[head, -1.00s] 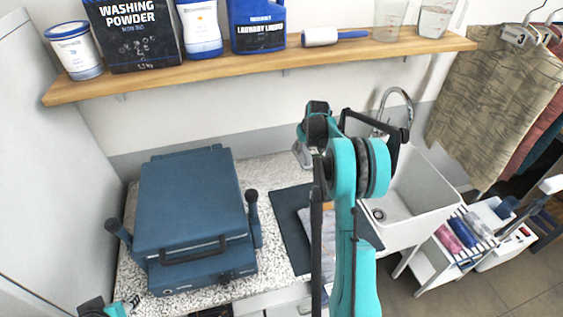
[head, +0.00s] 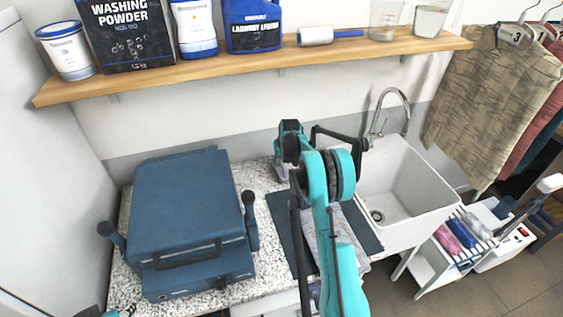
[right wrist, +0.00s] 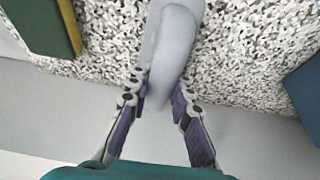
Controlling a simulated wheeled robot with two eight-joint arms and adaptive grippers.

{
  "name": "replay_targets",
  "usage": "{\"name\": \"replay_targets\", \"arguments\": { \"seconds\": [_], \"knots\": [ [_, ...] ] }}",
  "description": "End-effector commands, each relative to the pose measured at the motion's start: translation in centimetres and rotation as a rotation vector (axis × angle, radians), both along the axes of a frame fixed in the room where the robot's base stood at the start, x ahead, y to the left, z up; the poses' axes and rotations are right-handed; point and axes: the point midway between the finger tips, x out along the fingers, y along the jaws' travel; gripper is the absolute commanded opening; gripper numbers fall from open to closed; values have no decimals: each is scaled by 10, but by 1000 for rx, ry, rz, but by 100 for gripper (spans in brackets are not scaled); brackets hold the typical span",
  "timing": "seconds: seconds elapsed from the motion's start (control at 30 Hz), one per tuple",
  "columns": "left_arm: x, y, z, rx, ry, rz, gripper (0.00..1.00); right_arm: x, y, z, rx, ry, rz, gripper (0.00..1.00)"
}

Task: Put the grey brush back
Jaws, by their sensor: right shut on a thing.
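The grey brush (right wrist: 175,45) shows in the right wrist view as a long, smooth, light grey piece running up from between my right fingers. My right gripper (right wrist: 160,96) is shut on it, over the speckled counter near the wall. In the head view my right gripper (head: 283,168) is at the back of the counter, between the blue press and the sink, largely hidden by my own teal arm. The brush cannot be told apart clearly there. A bit of my left arm shows at the bottom left edge; its fingers are not visible.
A blue press (head: 187,215) fills the counter's left side. A dark mat (head: 290,225) with a folded grey cloth lies under my arm. A sink (head: 405,185) stands right. A wooden shelf (head: 250,62) above holds laundry goods and a lint roller (head: 325,36). A green-yellow block (right wrist: 45,25) lies nearby.

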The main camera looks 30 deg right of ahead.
Motion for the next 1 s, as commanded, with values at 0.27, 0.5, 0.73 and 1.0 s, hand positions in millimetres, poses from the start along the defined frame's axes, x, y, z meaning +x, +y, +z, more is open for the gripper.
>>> {"name": "replay_targets", "arguments": {
  "seconds": [0.27,0.5,0.73,1.0],
  "knots": [
    [0,0,-3,0,0,0,40,0,0,-3,0,0,0,41],
    [0,0,-3,0,0,0,40,0,0,-3,0,0,0,41],
    [0,0,3,0,0,0,40,-5,1,15,0,0,0,41],
    [0,0,13,0,0,0,40,-28,7,71,0,0,0,41]
  ]
}}
